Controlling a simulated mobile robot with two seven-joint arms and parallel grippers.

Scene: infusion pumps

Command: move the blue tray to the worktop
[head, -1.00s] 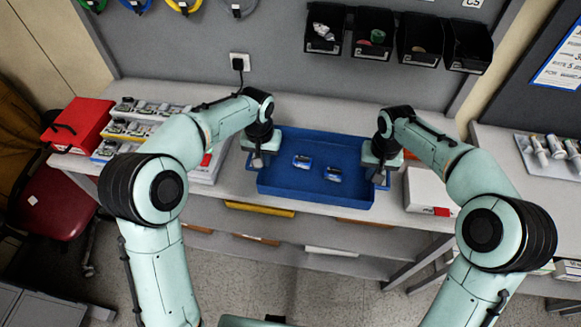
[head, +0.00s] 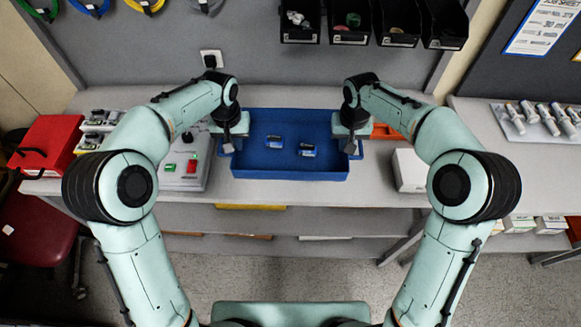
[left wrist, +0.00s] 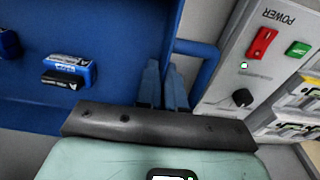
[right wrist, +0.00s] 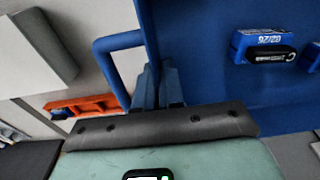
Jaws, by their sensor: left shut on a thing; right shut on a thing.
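The blue tray (head: 290,170) is at the worktop (head: 385,185) between my two arms, its front wall near the worktop's front edge. Two small blue-and-black items (head: 274,142) (head: 307,149) lie inside on its floor. My left gripper (head: 228,148) is shut on the tray's left handle; the handle bar (left wrist: 205,62) shows beside its fingers in the left wrist view. My right gripper (head: 352,147) is shut on the right handle, whose bar (right wrist: 110,45) shows in the right wrist view. I cannot tell whether the tray's underside touches the worktop.
A grey power box (head: 188,170) with red and green switches stands close left of the tray. An orange object (head: 385,131) and a white box (head: 410,170) are to the right. A red case (head: 55,147) is at far left. Black bins (head: 350,22) hang on the back wall.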

